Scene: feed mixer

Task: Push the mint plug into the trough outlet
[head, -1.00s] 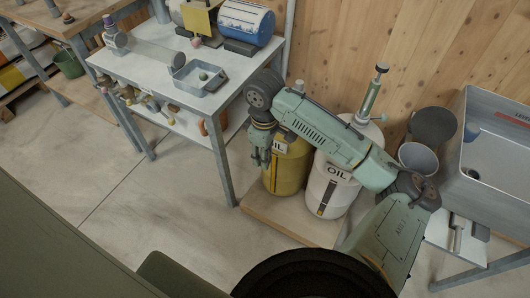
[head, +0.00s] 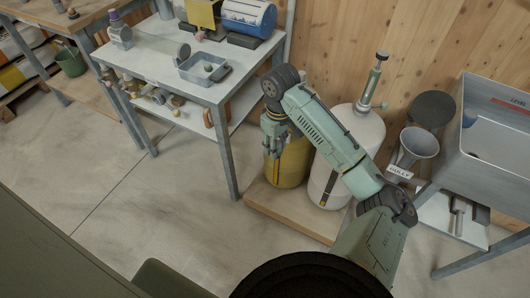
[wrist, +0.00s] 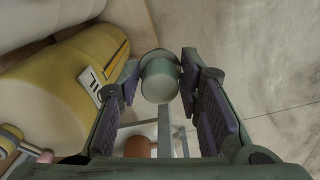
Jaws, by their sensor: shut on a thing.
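My gripper (wrist: 161,85) is shut on the mint plug (wrist: 160,80), a short pale green cylinder with a wider rim, held between the purple finger pads in the wrist view. In the head view my gripper (head: 271,148) hangs fingers-down in front of the yellow drum; the plug cannot be made out there. The grey metal trough (head: 492,150) stands at the far right, well apart from my gripper. A dark round spot shows inside its left end; I cannot tell whether it is the outlet.
A yellow drum (head: 287,165) and a white drum (head: 325,185) with a pump stand on a wooden pallet (head: 290,212). Grey funnels (head: 418,143) stand beside the trough. A metal table (head: 160,65) holds a tray (head: 203,70).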

